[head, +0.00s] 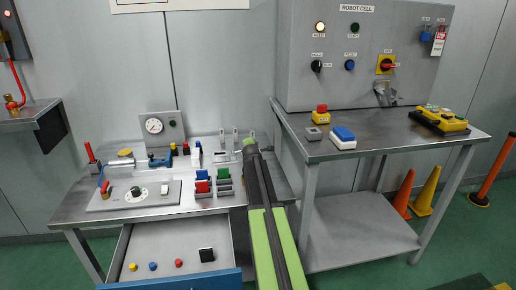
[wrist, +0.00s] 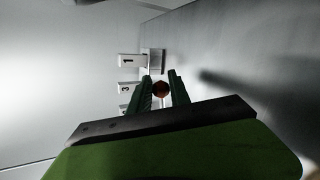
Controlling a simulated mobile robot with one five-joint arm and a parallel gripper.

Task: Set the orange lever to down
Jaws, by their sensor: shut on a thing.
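In the wrist view, a round dark-orange knob (wrist: 161,89), which looks like the top of the orange lever, sits between the fingers of my gripper (wrist: 160,79). The gripper is shut on it. A thin pale rod shows just below the knob. The lever's tilt cannot be told from here. In the head view my green and black arm reaches to the back right of the left bench, and the arm hides the lever and the fingertips.
White number tags "1" (wrist: 129,61) and "3" (wrist: 126,88) stand left of the fingers in the wrist view. An open drawer (head: 175,248) is below; a taller table (head: 375,148) is right.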

